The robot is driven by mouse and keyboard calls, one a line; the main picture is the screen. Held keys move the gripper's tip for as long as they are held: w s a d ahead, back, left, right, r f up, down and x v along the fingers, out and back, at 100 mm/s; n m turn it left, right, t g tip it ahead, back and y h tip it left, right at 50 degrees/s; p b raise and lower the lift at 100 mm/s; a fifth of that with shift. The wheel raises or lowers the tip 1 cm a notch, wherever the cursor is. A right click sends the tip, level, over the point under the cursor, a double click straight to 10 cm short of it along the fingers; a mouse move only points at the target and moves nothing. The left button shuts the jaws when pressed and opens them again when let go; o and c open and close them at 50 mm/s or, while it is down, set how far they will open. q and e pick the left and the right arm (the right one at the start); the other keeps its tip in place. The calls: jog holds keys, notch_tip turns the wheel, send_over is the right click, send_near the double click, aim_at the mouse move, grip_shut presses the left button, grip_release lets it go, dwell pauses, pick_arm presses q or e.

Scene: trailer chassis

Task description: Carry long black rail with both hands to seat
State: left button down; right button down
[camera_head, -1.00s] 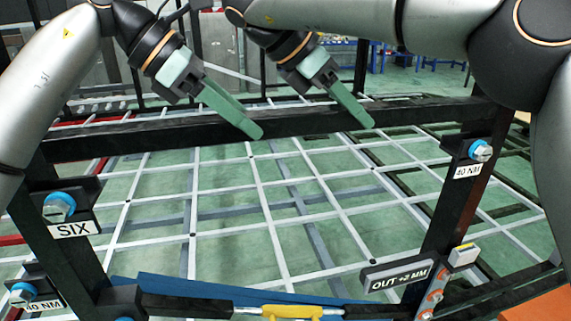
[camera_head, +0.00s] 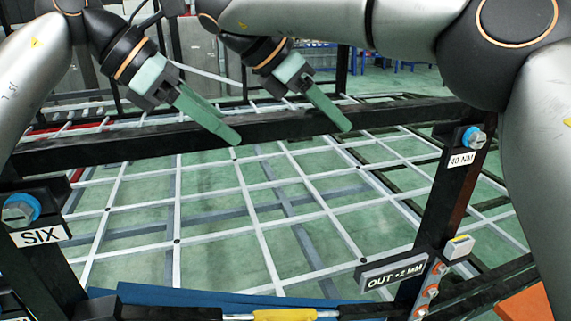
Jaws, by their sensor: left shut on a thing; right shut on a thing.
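The long black rail (camera_head: 280,127) runs across the middle of the view, nearly level, its right end a little higher in the picture. My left gripper (camera_head: 212,122) is shut on it left of the middle. My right gripper (camera_head: 327,108) is shut on it right of the middle. The green fingers cover parts of the rail. The rail's right end is near the right black post with the "40 NM" label (camera_head: 461,159). Its left end lies above the left bracket labelled "SIX" (camera_head: 40,236). I cannot tell whether either end touches the frame.
Brackets with blue-ringed bolts sit at the left (camera_head: 20,210) and right (camera_head: 473,138). An "OUT +2 MM" plate (camera_head: 393,277) is on the right post. A yellow-bodied link (camera_head: 285,315) crosses the bottom. A pale grid (camera_head: 255,215) spreads over the green floor behind.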

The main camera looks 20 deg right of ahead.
pick_arm(q)
jog(key=shift+f, duration=0.1)
pick_arm(e)
jog(key=shift+f, duration=0.1)
